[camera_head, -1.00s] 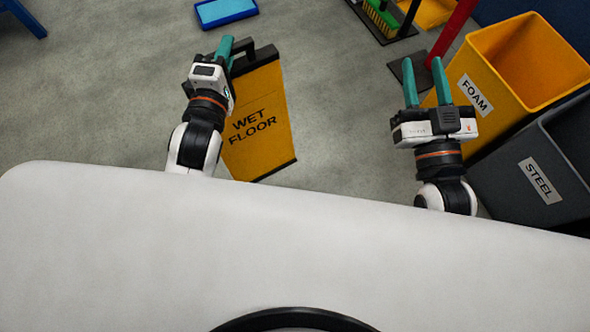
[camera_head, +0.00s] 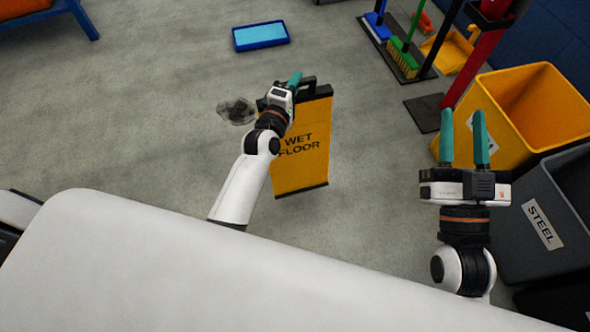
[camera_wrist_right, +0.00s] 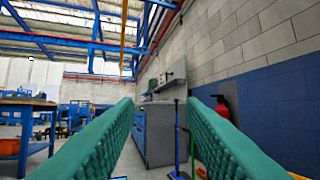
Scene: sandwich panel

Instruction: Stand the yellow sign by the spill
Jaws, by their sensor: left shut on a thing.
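The yellow sign (camera_head: 302,165), marked WET FLOOR, has a dark handle at its top. My left gripper (camera_head: 293,80) is shut on the sign near that handle, and partly covers its upper left. The sign's panel faces me; I cannot tell whether its lower edge touches the floor. The spill (camera_head: 237,110) is a small dark, shiny patch on the floor, just left of my left gripper in the head view. My right gripper (camera_head: 463,140) is open and empty, its green fingers apart; they also show in the right wrist view (camera_wrist_right: 160,130).
A yellow bin (camera_head: 485,95) and a grey STEEL bin (camera_head: 520,190) stand close to my right arm. A blue tray (camera_head: 260,35) lies on the floor beyond the spill. Brooms (camera_head: 405,55) stand at the back right. Grey floor is clear left of the spill.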

